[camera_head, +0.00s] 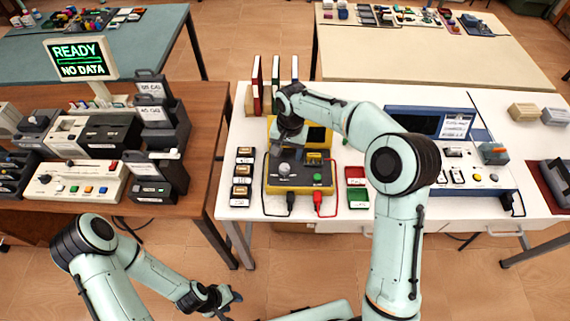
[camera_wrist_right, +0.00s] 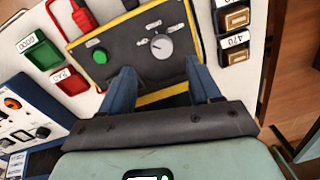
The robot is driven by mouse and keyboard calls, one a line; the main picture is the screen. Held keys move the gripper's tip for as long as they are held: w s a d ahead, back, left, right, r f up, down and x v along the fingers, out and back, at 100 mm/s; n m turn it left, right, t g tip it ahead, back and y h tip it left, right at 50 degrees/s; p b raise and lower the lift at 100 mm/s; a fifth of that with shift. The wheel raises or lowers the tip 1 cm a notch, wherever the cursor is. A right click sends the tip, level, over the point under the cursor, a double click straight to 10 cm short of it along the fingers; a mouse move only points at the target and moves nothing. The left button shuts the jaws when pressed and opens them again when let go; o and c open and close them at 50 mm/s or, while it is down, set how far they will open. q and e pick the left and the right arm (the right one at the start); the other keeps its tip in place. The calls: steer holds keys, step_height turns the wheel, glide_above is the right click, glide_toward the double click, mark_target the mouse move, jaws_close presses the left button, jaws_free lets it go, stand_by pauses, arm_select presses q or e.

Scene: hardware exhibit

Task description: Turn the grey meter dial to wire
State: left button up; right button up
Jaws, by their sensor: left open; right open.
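The yellow meter (camera_head: 271,187) with a dark face stands on the white table. Its round grey dial (camera_head: 284,169) sits left of a green button (camera_head: 317,177). In the right wrist view the grey dial (camera_wrist_right: 161,47) has small white labels around it, too small to read surely. My right gripper (camera_head: 290,138) is above the back of the meter. In the right wrist view its two fingers (camera_wrist_right: 162,85) are open, pointing toward the dial, with nothing between them and apart from it. My left gripper (camera_head: 222,298) is open and empty, low in front of the tables.
Black and red leads (camera_head: 318,201) plug into the meter's front. Small labelled boxes (camera_head: 241,180) stand left of it, red and green trays (camera_head: 357,187) right. A blue instrument (camera_head: 450,165) is farther right. A brown table (camera_head: 100,215) with a READY sign (camera_head: 81,58) is at left.

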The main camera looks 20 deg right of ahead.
mark_target(285, 167)
steer(key=f, duration=0.8)
steer(key=shift+w+a, duration=0.25)
steer(key=c, duration=1)
